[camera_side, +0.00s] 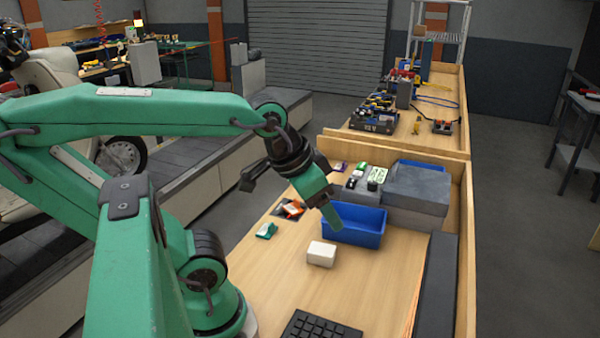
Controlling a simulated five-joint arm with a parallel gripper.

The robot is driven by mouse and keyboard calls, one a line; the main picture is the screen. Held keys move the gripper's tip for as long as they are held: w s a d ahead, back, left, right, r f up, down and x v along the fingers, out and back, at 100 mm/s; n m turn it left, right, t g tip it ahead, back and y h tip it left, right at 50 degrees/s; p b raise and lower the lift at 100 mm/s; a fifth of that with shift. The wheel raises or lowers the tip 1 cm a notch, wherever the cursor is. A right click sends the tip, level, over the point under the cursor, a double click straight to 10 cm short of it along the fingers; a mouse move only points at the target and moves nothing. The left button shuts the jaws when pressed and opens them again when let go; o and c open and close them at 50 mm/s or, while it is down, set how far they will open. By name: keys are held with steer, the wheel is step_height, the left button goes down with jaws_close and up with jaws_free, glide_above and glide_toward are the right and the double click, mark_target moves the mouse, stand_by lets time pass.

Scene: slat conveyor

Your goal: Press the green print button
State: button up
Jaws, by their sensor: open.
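My gripper (331,216) is above the near-left part of a blue bin (368,236), pointing down and to the right. It holds nothing that I can see, and the gap between its fingers is hard to make out. Small green-and-white items (377,176) stand behind the bin, beside a large grey block (416,190). They are too small to tell whether one is the green print button. A small green piece (266,230) lies flat on the wooden bench at the left, apart from my gripper.
A white block (321,253) sits on the bench in front of the bin. A black keypad (322,327) lies at the near edge. Orange and dark packets (291,208) lie at the left. A long dark bar (436,285) runs along the right. The bench between keypad and white block is clear.

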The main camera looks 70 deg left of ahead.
jaws_close()
stand_by(1.5)
